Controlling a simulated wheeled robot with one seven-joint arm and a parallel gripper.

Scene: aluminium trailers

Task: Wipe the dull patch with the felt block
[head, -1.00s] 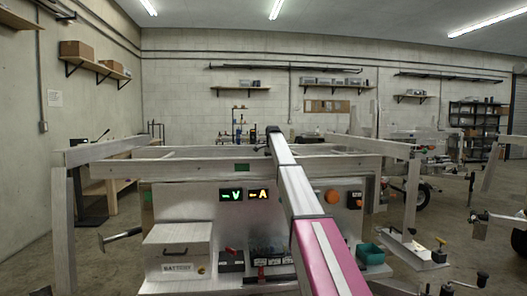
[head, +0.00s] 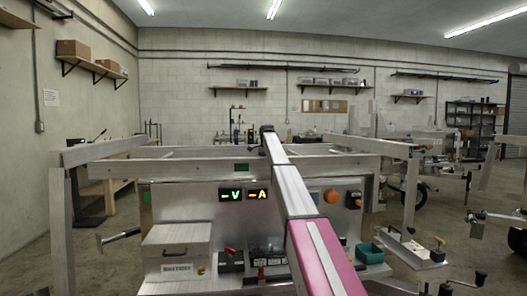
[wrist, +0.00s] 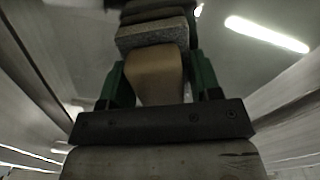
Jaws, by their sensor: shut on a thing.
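The felt block (wrist: 152,38) has a grey speckled face and a tan grip (wrist: 155,75), seen in the wrist view. My gripper (wrist: 158,78) is shut on the tan grip, with a dark green finger on each side. The grey face points away from the palm, close to a smooth grey surface; I cannot tell if it touches. In the head view my arm reaches forward over the aluminium trailer frame (head: 120,168), and its far end hides the gripper and block. I cannot make out the dull patch in either view.
Upright posts (head: 411,195) flank the frame.

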